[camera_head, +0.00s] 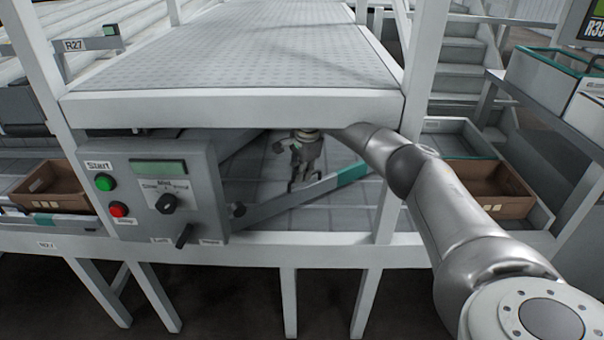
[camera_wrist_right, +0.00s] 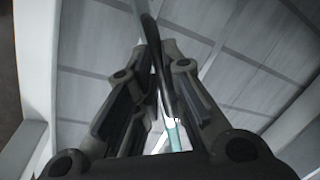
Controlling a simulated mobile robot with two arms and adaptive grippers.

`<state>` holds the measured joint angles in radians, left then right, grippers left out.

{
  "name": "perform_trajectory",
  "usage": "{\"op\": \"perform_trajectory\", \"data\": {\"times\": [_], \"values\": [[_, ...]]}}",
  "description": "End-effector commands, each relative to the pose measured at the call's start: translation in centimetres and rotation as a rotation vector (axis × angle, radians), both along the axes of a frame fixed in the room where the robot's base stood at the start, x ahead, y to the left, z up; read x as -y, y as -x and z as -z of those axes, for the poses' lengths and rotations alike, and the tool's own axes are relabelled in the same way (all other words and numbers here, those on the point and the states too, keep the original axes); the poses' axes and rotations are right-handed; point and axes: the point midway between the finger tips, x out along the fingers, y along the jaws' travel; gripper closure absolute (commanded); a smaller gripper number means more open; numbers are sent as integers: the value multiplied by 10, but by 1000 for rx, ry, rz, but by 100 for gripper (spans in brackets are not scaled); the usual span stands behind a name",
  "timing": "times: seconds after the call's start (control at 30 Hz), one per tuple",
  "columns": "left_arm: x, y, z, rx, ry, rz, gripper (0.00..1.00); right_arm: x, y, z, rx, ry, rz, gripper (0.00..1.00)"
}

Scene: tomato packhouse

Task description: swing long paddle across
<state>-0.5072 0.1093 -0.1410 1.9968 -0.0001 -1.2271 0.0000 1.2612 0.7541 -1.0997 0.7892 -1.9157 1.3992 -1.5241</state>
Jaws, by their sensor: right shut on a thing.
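The long paddle (camera_head: 318,188) is a grey bar with a teal band near its far end. It slants up to the right from beside the control box, under the raised white deck. My right gripper (camera_head: 293,183) is under the deck at the middle of the paddle, fingers pointing down, shut on it. In the right wrist view my right gripper (camera_wrist_right: 158,65) has its fingers close on either side of a dark thin strip, with a teal patch (camera_wrist_right: 173,136) below. The exact contact is hard to see. My left gripper is not in view.
A control box (camera_head: 155,190) with green and red buttons and a dial stands left of the paddle. The white deck (camera_head: 240,108) hangs over the gripper, and a white post (camera_head: 388,205) stands to its right. Brown crates sit left (camera_head: 60,201) and right (camera_head: 500,206).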

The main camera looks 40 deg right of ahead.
Motion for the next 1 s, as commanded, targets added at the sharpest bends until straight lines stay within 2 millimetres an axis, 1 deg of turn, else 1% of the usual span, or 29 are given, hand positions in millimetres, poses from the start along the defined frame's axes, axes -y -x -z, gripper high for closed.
{"op": "perform_trajectory", "data": {"times": [0.03, 0.2, 0.23, 0.4, 0.77, 0.87, 1.0], "values": [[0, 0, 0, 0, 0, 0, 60, 1, -4, -4, 15, 5, -8, 100], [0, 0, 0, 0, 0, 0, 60, 1, -4, -5, 17, 6, -9, 100], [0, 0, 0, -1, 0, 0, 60, 1, -4, -5, 17, 6, -9, 88], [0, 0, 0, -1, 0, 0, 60, 0, -3, -4, 14, 4, -7, 68], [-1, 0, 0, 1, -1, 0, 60, 0, -1, -2, 8, 3, -2, 68], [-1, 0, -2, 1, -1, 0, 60, 0, 3, -2, 7, 3, 15, 68], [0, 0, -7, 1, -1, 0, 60, -2, 13, -3, 6, 4, 63, 68]]}}
